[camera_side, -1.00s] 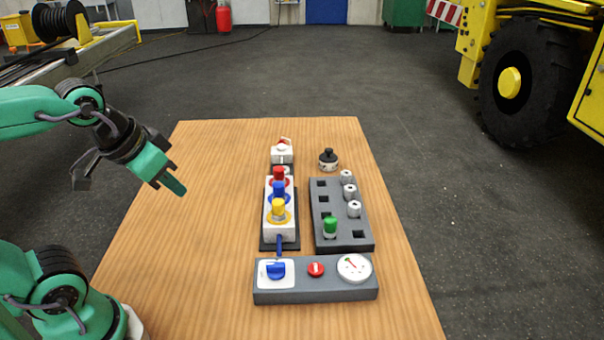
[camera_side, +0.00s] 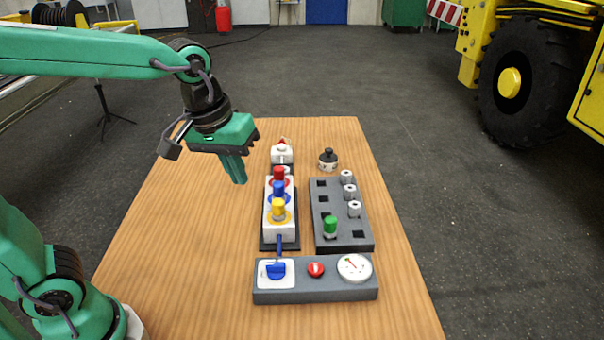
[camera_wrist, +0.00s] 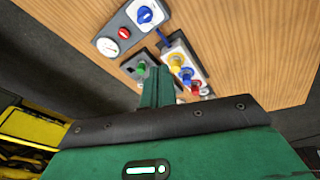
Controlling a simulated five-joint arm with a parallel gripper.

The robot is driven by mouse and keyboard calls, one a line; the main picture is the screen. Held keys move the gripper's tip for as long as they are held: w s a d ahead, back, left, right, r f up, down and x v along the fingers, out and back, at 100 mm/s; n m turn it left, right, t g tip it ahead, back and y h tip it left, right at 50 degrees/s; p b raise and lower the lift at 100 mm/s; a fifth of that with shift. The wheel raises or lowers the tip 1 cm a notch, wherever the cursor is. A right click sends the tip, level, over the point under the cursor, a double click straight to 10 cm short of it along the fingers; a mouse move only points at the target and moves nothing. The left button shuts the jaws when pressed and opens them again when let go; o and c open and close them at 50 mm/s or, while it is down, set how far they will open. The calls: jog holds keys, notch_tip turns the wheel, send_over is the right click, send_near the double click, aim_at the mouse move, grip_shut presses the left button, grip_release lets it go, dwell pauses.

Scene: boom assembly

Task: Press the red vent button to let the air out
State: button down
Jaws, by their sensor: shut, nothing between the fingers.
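The red vent button (camera_side: 316,269) is a small round knob with a white mark. It sits in the middle of the grey control panel (camera_side: 315,291) at the front of the table. The button also shows in the wrist view (camera_wrist: 124,32), left of the fingers. My gripper (camera_side: 238,180) is green, shut and empty. It hangs above the table, behind and left of the panel, well apart from the button. A blue rotary valve (camera_side: 276,270) is left of the button. A white gauge (camera_side: 353,267) with a needle is right of it.
A white block (camera_side: 281,228) carries red, blue and yellow fittings behind the panel. A dark grey rack (camera_side: 345,240) holds a green fitting and several light cylinders. A black-knobbed part (camera_side: 328,159) stands at the back. The table's left side (camera_side: 180,240) is clear.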

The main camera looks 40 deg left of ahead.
aim_at(315, 267)
jog(key=w+d+f+n+g, duration=0.3)
jog(key=w+d+f, duration=0.3)
jog(key=d, duration=0.5)
jog(key=shift+w+d+n+y, duration=0.2)
jog(key=shift+w+n+y, duration=0.1)
jog(key=shift+w+n, duration=0.7)
jog(key=shift+w, duration=0.1)
notch_tip(315, 267, down, 14)
dwell(0.4)
